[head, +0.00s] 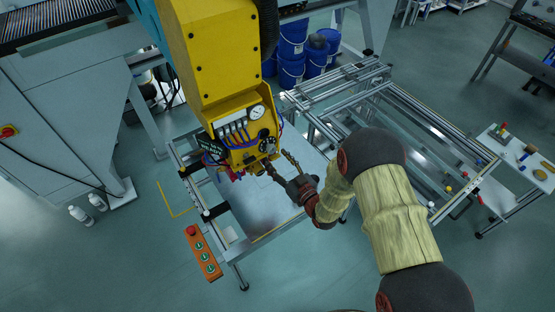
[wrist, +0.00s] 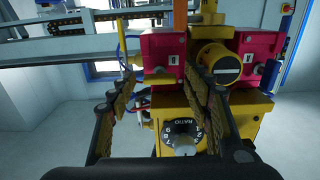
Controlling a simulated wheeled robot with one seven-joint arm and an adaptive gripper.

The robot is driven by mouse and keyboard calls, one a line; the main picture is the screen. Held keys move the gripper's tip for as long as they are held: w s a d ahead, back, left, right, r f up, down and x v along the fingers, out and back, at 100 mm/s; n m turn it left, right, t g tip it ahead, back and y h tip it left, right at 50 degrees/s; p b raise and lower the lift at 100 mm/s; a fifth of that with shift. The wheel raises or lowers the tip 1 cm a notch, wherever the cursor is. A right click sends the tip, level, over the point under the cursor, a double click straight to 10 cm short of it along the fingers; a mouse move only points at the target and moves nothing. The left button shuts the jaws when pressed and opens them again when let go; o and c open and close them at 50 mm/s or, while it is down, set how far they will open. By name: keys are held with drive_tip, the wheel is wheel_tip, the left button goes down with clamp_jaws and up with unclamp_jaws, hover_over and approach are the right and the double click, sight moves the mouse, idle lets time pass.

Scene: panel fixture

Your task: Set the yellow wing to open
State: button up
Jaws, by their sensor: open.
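My gripper (head: 279,162) is open, its two fingers spread and pointing at the yellow panel fixture (head: 222,60). In the wrist view my gripper (wrist: 165,88) has no object held between its fingers. A black dial marked RATIO (wrist: 182,130), with a pale knob, shows between the fingers, lower down. A yellow cylinder with a dark slotted face (wrist: 217,58) stands above and right of it, partly behind the right finger. A thin yellow upright piece (wrist: 119,45) is at the left. I cannot tell which yellow part is the wing, nor its setting.
Two red boxes with small white labels, a left one (wrist: 165,50) and a right one (wrist: 262,50), flank the cylinder. A round gauge (head: 257,112) sits on the fixture. An orange button box (head: 203,252) and an aluminium frame (head: 440,150) are nearby.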

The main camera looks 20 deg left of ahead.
drive_tip(key=shift+c, duration=0.3)
drive_tip(key=c, duration=1.1)
